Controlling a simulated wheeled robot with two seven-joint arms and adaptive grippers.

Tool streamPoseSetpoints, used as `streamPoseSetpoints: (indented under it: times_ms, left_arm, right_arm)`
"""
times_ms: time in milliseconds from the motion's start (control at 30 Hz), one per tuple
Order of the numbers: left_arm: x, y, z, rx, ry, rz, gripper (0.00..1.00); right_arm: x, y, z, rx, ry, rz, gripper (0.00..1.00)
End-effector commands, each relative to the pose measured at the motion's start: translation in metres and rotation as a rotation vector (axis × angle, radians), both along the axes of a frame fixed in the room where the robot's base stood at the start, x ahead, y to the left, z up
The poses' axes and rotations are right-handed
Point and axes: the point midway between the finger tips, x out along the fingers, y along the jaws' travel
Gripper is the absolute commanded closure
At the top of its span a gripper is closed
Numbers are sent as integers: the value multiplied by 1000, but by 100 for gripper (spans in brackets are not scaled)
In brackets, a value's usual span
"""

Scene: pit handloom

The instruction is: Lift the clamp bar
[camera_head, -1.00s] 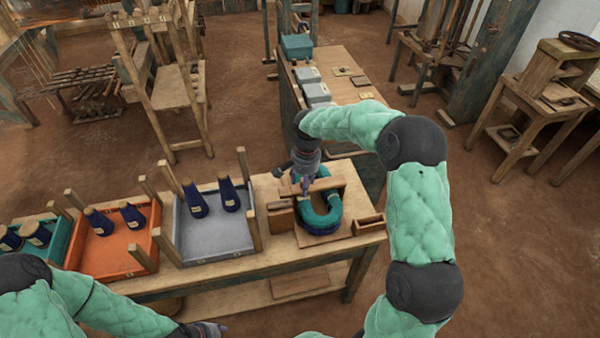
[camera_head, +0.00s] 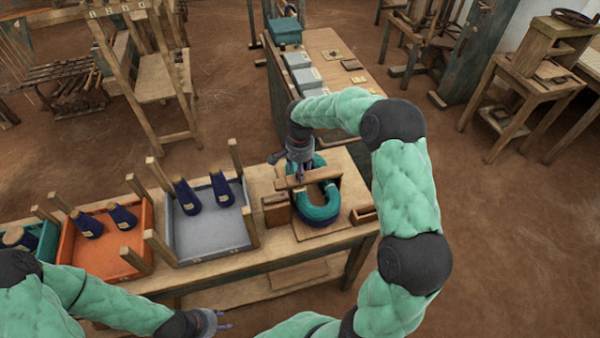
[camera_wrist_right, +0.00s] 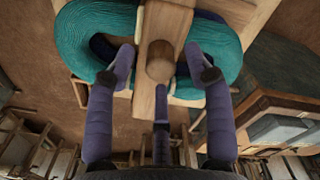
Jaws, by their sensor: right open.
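The clamp bar (camera_head: 322,179) is a plain wooden bar lying across a teal and dark blue yarn hank (camera_head: 318,207) on a wooden board. In the right wrist view the bar (camera_wrist_right: 168,22) has a round wooden knob (camera_wrist_right: 160,62) facing me. My right gripper (camera_head: 300,174) points down over the bar in the head view. My left gripper (camera_head: 224,319) is low in front of the table, fingers apart, empty.
Orange (camera_head: 78,262) and grey (camera_head: 207,250) trays with dark blue cones stand left of the board. A small wooden block (camera_head: 277,211) and a small open box (camera_head: 364,215) flank the hank. A side table with grey boxes (camera_head: 306,78) stands behind.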

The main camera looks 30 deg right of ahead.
Motion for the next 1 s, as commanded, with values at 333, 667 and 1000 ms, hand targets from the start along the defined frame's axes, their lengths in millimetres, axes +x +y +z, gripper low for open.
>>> streamPoseSetpoints:
  times_ms: [333, 667, 1000]
  left_arm:
    - [0, 0, -3, 0, 0, 0, 60]
    - [0, 0, -3, 0, 0, 0, 60]
    - [0, 0, 0, 0, 0, 0, 60]
  right_arm:
    - [0, 0, -17, 1, -1, 0, 47]
    - [0, 0, -17, 1, -1, 0, 93]
    - [0, -1, -14, 13, -5, 0, 100]
